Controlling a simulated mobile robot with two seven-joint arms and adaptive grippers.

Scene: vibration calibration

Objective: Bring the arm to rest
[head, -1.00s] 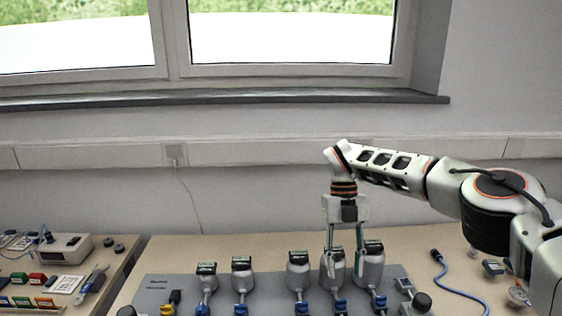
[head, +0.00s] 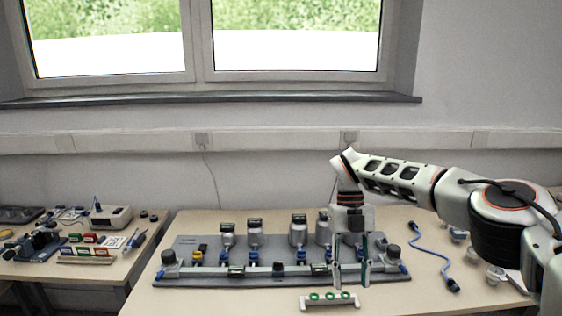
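My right arm (head: 400,178) reaches in from the right side of the head view. Its gripper (head: 351,278) points down in front of the right part of a grey fixture board (head: 205,242). The two fingers are apart, and I see nothing held between them. The gripper body hides part of the board and some of the silver cylinders there. My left gripper is not in view.
Several silver cylinders with dark tops, such as this one (head: 298,232), stand on the board. A white holder with green rings (head: 312,304) lies in front, close to the gripper. A blue cable (head: 432,256) lies right. A second table (head: 62,272) with tools stands left.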

